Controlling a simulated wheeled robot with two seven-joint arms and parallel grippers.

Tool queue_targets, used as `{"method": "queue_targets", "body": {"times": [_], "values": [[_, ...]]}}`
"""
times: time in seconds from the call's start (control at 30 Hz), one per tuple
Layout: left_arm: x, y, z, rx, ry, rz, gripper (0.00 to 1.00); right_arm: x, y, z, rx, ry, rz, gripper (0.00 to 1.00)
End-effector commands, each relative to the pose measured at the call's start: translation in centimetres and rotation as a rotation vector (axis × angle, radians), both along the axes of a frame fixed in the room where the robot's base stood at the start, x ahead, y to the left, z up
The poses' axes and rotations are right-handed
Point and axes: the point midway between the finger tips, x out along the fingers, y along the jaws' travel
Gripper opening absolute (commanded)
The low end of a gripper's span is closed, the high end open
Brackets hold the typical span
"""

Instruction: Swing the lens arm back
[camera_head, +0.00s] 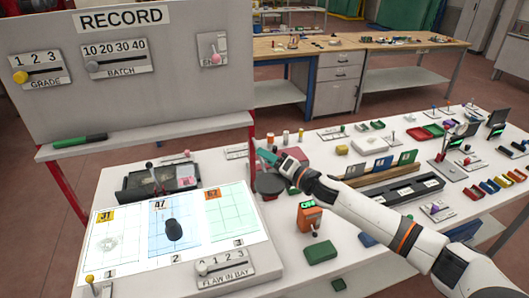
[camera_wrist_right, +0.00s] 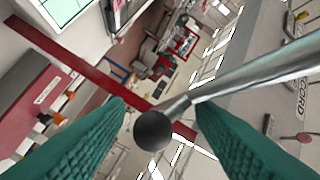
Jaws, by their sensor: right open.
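My right gripper (camera_head: 267,156) reaches in from the right over the white table, beside the lit panel. In the right wrist view its two green fingers (camera_wrist_right: 160,112) are open. A metal rod (camera_wrist_right: 255,75) ending in a dark ball knob (camera_wrist_right: 153,130) lies across the view, with the knob showing between the fingers. I cannot tell whether either finger touches it, or whether this rod is the lens arm. In the head view the rod is not clearly seen. A dark round piece (camera_head: 270,186) sits just below the gripper. My left gripper is not in view.
The lit panel (camera_head: 130,250) has three numbered bays, with a dark oval object (camera_head: 174,230) on bay 2. A dark tray (camera_head: 135,193) lies behind it. A RECORD board (camera_head: 150,85) stands at the left. An orange device (camera_head: 309,216) and green block (camera_head: 320,252) are near my arm.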

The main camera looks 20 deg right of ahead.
Motion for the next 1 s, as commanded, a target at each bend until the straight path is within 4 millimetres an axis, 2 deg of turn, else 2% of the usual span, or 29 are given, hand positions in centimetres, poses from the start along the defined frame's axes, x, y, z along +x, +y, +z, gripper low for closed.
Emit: {"method": "queue_targets", "body": {"times": [0.03,0.13,0.5,0.8,1.0], "values": [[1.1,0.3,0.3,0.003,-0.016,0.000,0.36,0.6,0.3,0.2,0.002,-0.001,0.000,0.50],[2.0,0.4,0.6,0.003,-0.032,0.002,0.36,1.3,0.7,0.1,0.001,0.000,-0.001,0.50],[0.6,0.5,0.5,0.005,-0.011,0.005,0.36,1.6,1.0,-0.1,0.000,0.001,-0.001,0.48],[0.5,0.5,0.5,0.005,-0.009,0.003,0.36,1.6,0.9,-0.2,-0.002,0.003,-0.002,0.00],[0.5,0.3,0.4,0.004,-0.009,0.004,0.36,1.6,0.9,-0.4,-0.003,0.004,-0.008,0.00]]}}
